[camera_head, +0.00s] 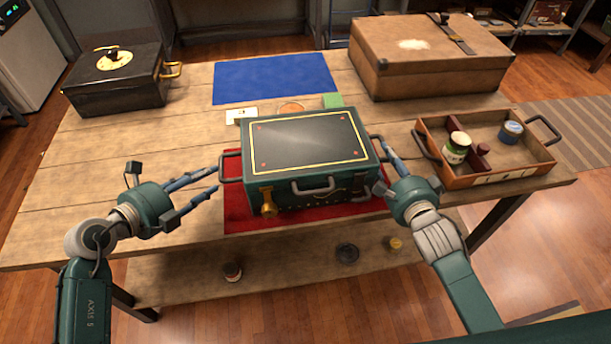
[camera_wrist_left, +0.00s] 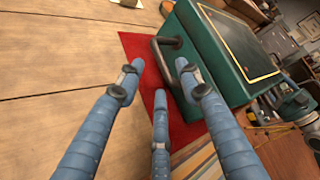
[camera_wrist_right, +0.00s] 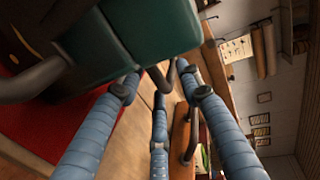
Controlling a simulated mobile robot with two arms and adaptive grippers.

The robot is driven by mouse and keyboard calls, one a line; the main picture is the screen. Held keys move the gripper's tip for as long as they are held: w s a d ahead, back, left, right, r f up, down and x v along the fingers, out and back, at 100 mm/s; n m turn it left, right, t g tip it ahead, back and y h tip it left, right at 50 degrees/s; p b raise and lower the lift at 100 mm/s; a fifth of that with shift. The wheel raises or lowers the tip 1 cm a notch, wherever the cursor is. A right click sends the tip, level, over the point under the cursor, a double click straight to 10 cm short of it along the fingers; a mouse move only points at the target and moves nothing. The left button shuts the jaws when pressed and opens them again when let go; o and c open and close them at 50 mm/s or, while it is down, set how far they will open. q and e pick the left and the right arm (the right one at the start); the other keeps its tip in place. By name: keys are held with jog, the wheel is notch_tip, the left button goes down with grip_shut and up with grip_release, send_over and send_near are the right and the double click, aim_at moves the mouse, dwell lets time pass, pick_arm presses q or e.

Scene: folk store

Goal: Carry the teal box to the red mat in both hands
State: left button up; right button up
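The teal box (camera_head: 308,143), with a dark lid panel, yellow trim and a side handle at each end, appears to rest on the red mat (camera_head: 234,215). The mat shows at its left, front and right. My left gripper (camera_head: 214,181) is open and empty, just left of the box; the left handle (camera_wrist_left: 168,44) lies just beyond its fingertips in the left wrist view. My right gripper (camera_head: 391,160) is at the box's right end. Its fingers are spread in the right wrist view, with the right handle (camera_wrist_right: 168,76) near the tips. Contact there is unclear.
A blue mat (camera_head: 272,78) lies behind the box, with small cards between. A black box (camera_head: 118,84) stands at the back left and a brown case (camera_head: 428,60) at the back right. A tray (camera_head: 497,178) with jars is close to my right gripper. The table's left is clear.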

jog(key=shift+s, duration=0.1)
pick_arm(q)
jog(key=v, duration=0.6)
pick_arm(e)
jog(key=v, duration=1.2)
